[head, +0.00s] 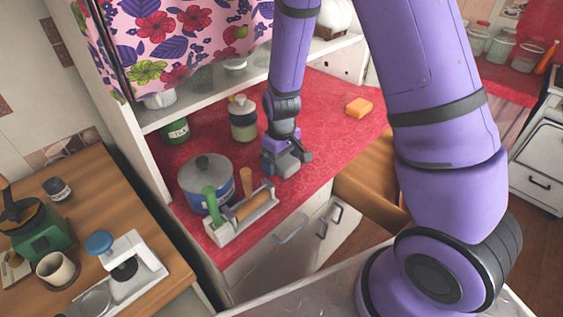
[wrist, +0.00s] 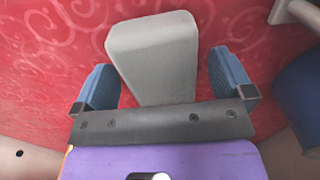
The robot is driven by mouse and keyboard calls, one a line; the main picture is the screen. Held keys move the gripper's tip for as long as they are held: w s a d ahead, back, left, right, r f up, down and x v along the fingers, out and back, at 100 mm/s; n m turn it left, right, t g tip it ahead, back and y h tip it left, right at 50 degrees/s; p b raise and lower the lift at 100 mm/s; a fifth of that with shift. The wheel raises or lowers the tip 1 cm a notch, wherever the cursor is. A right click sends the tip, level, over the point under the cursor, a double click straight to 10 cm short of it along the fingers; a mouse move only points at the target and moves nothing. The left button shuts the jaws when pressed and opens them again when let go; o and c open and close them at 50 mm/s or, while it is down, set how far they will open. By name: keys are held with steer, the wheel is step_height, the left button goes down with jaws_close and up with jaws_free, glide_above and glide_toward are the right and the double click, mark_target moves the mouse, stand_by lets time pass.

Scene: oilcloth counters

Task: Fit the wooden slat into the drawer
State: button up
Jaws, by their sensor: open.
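My gripper (head: 286,158) is open, low over the red counter. In the wrist view, its two blue-grey fingers (wrist: 164,78) stand on either side of a pale grey, smooth block (wrist: 152,50), with a gap on each side. This block may be the slat; no wood grain shows on it. In the head view, the grey block (head: 287,167) is partly hidden by the gripper. A brown wooden drawer (head: 370,182) appears to stand open at the counter's front, right of the gripper. My arm hides part of it.
A blue pot (head: 206,181) with a grey lid and a pale rack (head: 240,222) with a rolling pin stand left of the gripper. A jar (head: 243,120) stands behind. An orange sponge (head: 359,107) lies to the right, with clear red counter around it.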

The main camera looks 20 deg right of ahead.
steer(key=c, duration=1)
steer(key=shift+r, duration=0.15)
